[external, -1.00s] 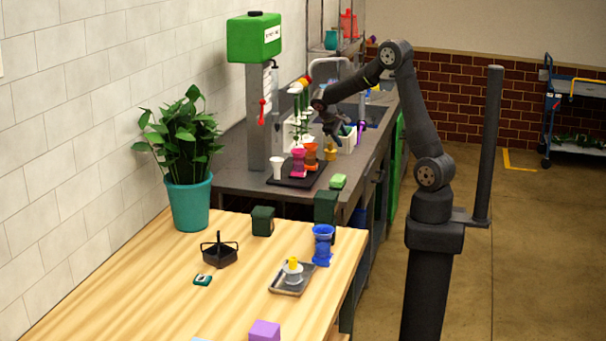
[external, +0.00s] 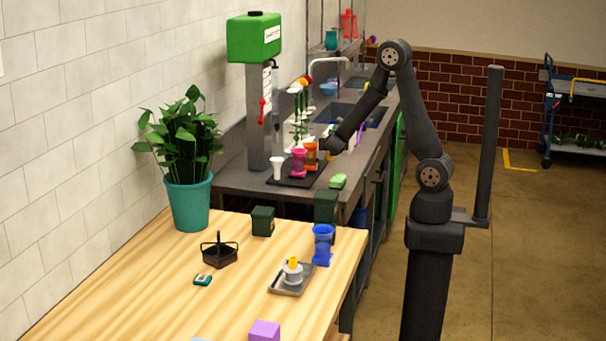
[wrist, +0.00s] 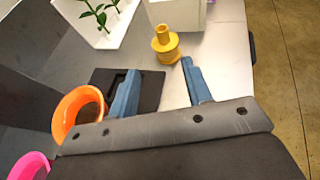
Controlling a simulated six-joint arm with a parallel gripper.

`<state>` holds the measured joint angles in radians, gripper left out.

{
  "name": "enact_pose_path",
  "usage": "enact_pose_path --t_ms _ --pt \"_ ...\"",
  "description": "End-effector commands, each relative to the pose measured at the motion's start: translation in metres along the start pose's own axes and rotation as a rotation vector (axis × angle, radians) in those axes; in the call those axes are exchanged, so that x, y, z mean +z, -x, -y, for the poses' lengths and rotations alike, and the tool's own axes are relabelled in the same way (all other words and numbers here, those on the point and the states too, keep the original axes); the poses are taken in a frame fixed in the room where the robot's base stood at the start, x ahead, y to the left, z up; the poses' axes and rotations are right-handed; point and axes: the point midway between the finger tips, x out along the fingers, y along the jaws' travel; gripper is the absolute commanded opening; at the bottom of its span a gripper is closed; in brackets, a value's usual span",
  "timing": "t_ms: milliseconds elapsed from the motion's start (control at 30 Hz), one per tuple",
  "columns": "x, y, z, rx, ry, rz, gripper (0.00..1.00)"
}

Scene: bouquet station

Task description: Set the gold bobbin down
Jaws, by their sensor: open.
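The gold bobbin (wrist: 165,46) stands upright on the light counter surface (wrist: 222,50) in the wrist view, just beyond my fingertips. My gripper (wrist: 160,67) is open, with its two blue-grey fingers apart and nothing between them. The bobbin lies ahead of the gap between them, and I see no contact. In the external view my gripper (external: 334,146) is low over the counter and hides the bobbin.
An orange cup (wrist: 77,116) and a pink cup (wrist: 30,166) are left of my fingers, near a dark mat (wrist: 148,90). White planters (wrist: 178,12) stand behind the bobbin. The counter's right edge is close. A wooden table (external: 150,290) stands in the foreground.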

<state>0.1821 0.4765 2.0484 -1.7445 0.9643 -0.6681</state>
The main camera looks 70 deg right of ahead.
Motion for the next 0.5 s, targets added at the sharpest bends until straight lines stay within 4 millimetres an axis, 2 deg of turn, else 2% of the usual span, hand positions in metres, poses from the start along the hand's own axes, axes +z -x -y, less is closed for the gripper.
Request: enact_pose_path --t_ms 100,300,500 --pt "0.0 -0.027 0.002 -0.006 -0.002 -0.001 0.45" --pt "0.0 -0.066 0.002 -0.005 -0.004 -0.001 0.45" --pt "0.001 -0.083 0.001 -0.002 -0.004 0.0 0.45"
